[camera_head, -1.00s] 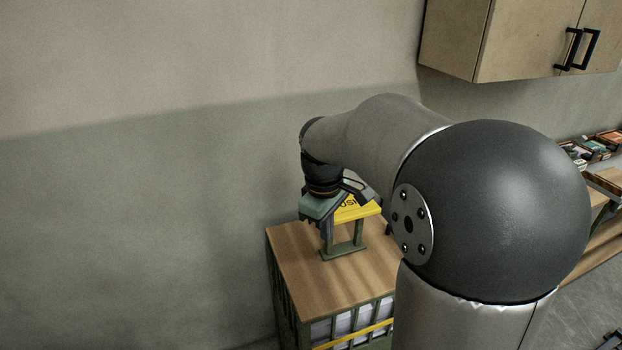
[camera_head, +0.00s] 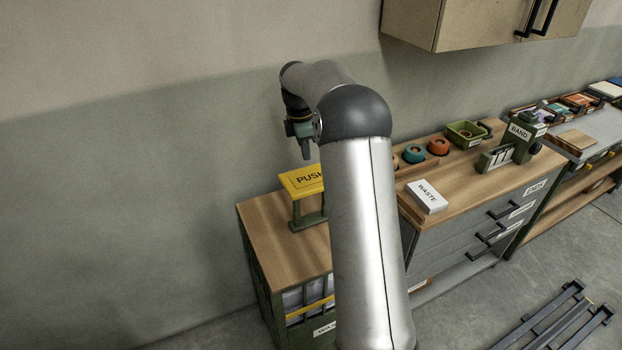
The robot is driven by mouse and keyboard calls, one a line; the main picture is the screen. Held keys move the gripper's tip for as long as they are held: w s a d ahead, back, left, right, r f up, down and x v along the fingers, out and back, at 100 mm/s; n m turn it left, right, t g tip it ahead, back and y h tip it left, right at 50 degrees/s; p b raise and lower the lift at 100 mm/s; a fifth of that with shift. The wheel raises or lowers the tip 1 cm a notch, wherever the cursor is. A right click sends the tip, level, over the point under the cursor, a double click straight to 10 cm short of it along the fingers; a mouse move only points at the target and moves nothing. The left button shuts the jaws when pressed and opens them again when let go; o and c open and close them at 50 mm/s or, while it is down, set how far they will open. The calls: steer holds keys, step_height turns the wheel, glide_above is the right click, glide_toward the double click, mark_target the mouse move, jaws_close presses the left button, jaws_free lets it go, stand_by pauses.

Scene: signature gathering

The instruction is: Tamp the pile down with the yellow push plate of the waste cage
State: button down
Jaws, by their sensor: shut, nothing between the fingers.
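The yellow push plate (camera_head: 299,181), lettered "PUSH", sits level on a green frame (camera_head: 296,212) above the wooden top of the waste cage (camera_head: 268,237). The cage has green bars with a yellow strip, and pale contents (camera_head: 294,300) show behind them. My gripper (camera_head: 306,155) points down just above the plate's far side, shut and empty, and looks apart from it. My arm hides the right part of the plate, frame and cage. The pile's top is hidden under the wooden top.
A wall cupboard (camera_head: 452,30) hangs above. A dark metal rack (camera_head: 560,318) lies on the floor at right. The wall left of the cage is clear.

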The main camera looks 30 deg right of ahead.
steer(key=b, duration=0.5)
glide_above(299, 205)
steer(key=w+d, duration=0.1)
steer(key=d, duration=0.3)
step_height(299, 205, down, 7)
steer(key=shift+a, duration=0.1)
step_height(299, 205, down, 15)
steer(key=b, duration=0.7)
steer(key=shift+b, duration=0.35)
steer(key=shift+a+r, duration=0.1)
steer(key=shift+r, duration=0.15)
steer(key=shift+w+a+r+p, duration=0.2)
steer(key=shift+a+r+p, duration=0.15)
steer(key=shift+a, duration=0.4)
steer(key=shift+w+a+r+p, duration=0.2)
steer(key=shift+a+p, duration=0.1)
steer(key=shift+a, duration=0.4)
